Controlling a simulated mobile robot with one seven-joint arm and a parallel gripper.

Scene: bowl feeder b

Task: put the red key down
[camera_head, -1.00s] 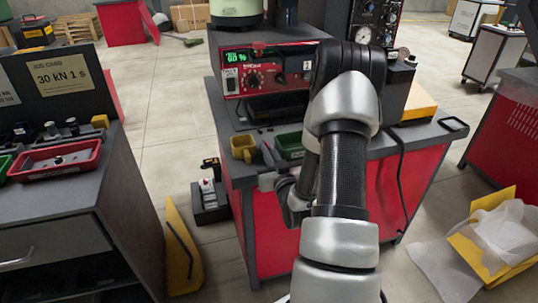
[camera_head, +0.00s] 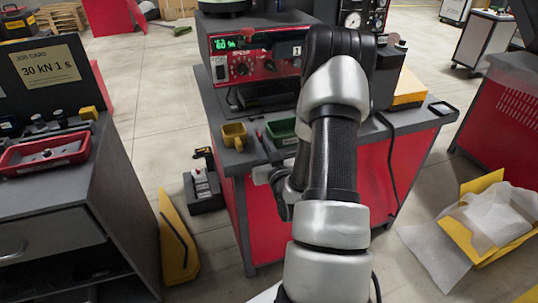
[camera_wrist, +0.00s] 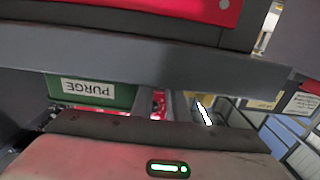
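I cannot make out a red key for certain in either view. In the wrist view a small red patch (camera_wrist: 158,103) shows past the gripper, beside a green bin labelled PURGE (camera_wrist: 90,91); what it is I cannot tell. The body of my gripper (camera_wrist: 160,150), with a lit green light, fills the bottom of the wrist view. Its fingertips and anything between them are not clear. In the head view my arm runs down beside the front edge of the red bench (camera_head: 270,225), and the gripper end is mostly hidden behind it.
On the bench are a red control unit (camera_head: 255,57) with a green display, a yellow cup (camera_head: 235,136) and a green bin (camera_head: 280,130). At left a red tray (camera_head: 45,153) sits on a grey cabinet. An open yellow box (camera_head: 490,225) lies on the floor at right.

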